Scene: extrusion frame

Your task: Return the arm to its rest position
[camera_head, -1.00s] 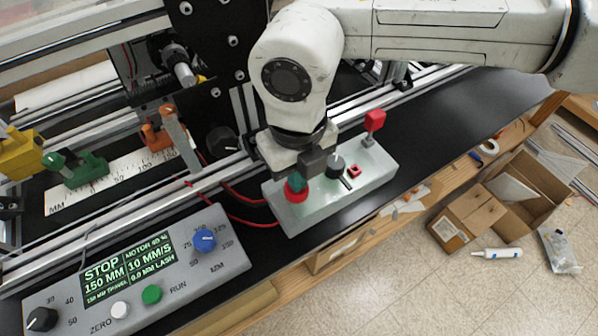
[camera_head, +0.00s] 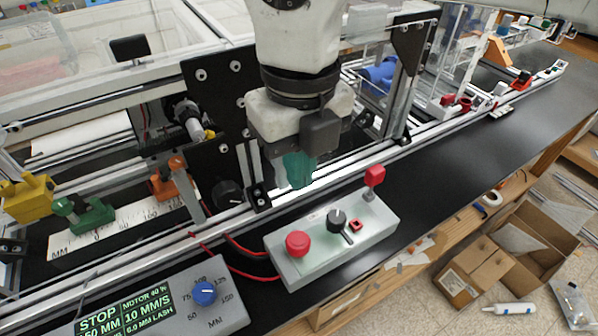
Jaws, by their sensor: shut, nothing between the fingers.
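My gripper (camera_head: 298,172) hangs in the middle of the head view with its fingers pointing down. Its teal fingertips are together and hold nothing. It is above and apart from the grey switch box (camera_head: 318,250). That box carries a red mushroom button (camera_head: 297,243), a black knob (camera_head: 337,218), a small red square button (camera_head: 355,225) and a red-topped lever (camera_head: 374,176). My white arm rises out of the top of the view, so most of it is hidden.
A grey control panel (camera_head: 226,300) with a green display reading STOP (camera_head: 97,318) and a blue knob (camera_head: 204,293) stands at lower left. The extrusion frame with a black plate (camera_head: 215,88) stands behind my gripper. The black bench top (camera_head: 450,165) at right has free room.

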